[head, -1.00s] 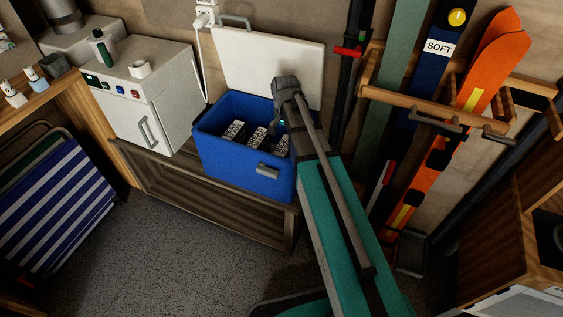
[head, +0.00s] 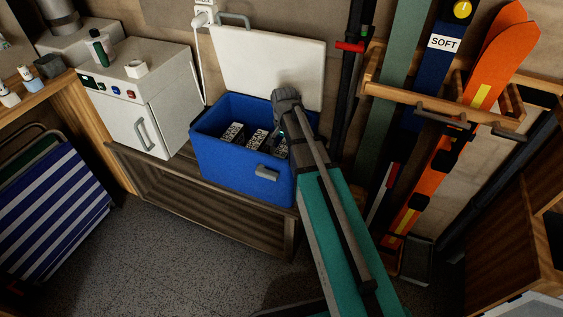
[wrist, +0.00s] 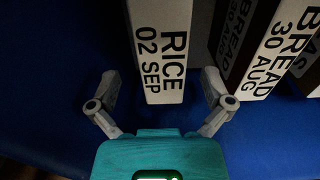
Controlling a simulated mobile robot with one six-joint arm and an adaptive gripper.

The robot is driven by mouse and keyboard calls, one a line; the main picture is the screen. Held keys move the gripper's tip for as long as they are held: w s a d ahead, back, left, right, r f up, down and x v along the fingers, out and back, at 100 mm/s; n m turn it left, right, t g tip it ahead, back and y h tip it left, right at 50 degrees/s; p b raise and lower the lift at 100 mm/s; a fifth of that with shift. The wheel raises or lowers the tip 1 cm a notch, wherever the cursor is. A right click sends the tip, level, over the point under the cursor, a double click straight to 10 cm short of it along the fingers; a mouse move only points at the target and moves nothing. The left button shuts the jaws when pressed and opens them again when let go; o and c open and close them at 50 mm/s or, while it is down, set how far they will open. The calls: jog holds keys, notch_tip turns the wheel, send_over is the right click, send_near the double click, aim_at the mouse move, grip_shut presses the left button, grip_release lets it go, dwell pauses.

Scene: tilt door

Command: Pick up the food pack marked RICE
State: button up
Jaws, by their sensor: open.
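The pack marked RICE 02 SEP (wrist: 160,50) is a white upright pack inside the blue cooler box (head: 235,165). In the wrist view my gripper (wrist: 160,92) is open, with one finger to the left and one to the right of the RICE pack's near end. I cannot tell whether the fingers touch it. In the head view my arm reaches over the right part of the cooler and hides the gripper's fingers and part of the contents. Packs marked BREAD 30 AUG (wrist: 284,50) stand to the right of the RICE pack in the wrist view.
The cooler's white lid (head: 268,60) is open and leans back against the wall. The cooler stands on a wooden bench (head: 200,198), beside a small white fridge (head: 145,95). Orange skis (head: 430,175) and a wooden rack (head: 440,100) stand close to the right of my arm.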

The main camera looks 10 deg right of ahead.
jog(key=shift+f, duration=0.1)
jog(key=shift+w+a+f+b, duration=0.1)
jog(key=shift+w+f+b, duration=0.05)
jog(key=shift+f+b, duration=2.45)
jog(key=shift+r, duration=0.1)
jog(key=c, duration=1.3)
jog(key=shift+r, duration=0.2)
jog(key=shift+c, duration=0.3)
notch_tip(320, 180, up, 10)
jog(key=p, duration=1)
jog(key=shift+f, duration=0.2)
